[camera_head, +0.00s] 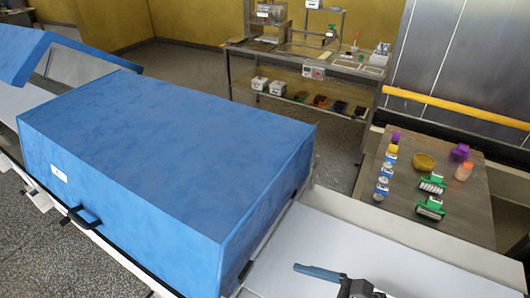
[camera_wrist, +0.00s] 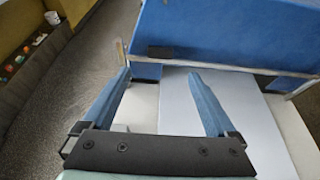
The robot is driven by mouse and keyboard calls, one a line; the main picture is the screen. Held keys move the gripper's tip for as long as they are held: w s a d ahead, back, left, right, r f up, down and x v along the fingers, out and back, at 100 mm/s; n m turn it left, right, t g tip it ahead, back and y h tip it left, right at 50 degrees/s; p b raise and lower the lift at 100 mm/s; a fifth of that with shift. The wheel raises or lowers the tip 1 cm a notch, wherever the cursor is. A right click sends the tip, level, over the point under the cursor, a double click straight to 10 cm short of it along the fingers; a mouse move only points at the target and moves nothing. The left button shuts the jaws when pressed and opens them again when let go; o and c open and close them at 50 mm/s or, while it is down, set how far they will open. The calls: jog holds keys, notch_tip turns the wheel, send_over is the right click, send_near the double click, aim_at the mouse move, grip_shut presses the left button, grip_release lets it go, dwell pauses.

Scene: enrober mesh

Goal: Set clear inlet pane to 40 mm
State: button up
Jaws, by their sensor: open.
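The large blue hood (camera_head: 165,150) covers the line in the head view. Its near right end stands over a pale flat bed (camera_head: 375,255), which also shows in the wrist view (camera_wrist: 205,105). I cannot clearly pick out a clear inlet pane at that end. In the wrist view a thin pale strip runs along the lower edge of the blue hood (camera_wrist: 235,35). My gripper (camera_head: 318,272) is at the bottom of the head view, over the bed. In the wrist view its blue fingers (camera_wrist: 160,74) are wide apart and empty, pointing toward the hood's end.
A second blue cover (camera_head: 35,50) with a grey pane stands raised at far left. A black handle (camera_head: 75,215) is on the hood's side. A side table (camera_head: 450,220) holds several small items at right. A workbench (camera_head: 290,55) stands behind.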

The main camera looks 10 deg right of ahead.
jog(key=w+r+n+t+h+b, duration=0.5)
jog(key=w+r+n+h+b, duration=0.3)
jog(key=w+n, duration=0.5)
jog(key=a+r+n+t+h+b, duration=0.1)
jog(key=r+n+t, duration=0.3)
jog(key=r, duration=0.6)
jog(key=s+a+r+n+t+h+b, duration=0.1)
jog(key=a+r+n+t+b, duration=0.2)
jog(key=r+n, duration=0.5)
notch_tip(320, 180, up, 2)
jog(key=shift+s+a+r+t, duration=0.15)
jog(key=shift+a+r+t, duration=0.1)
jog(key=shift+a+t, duration=0.25)
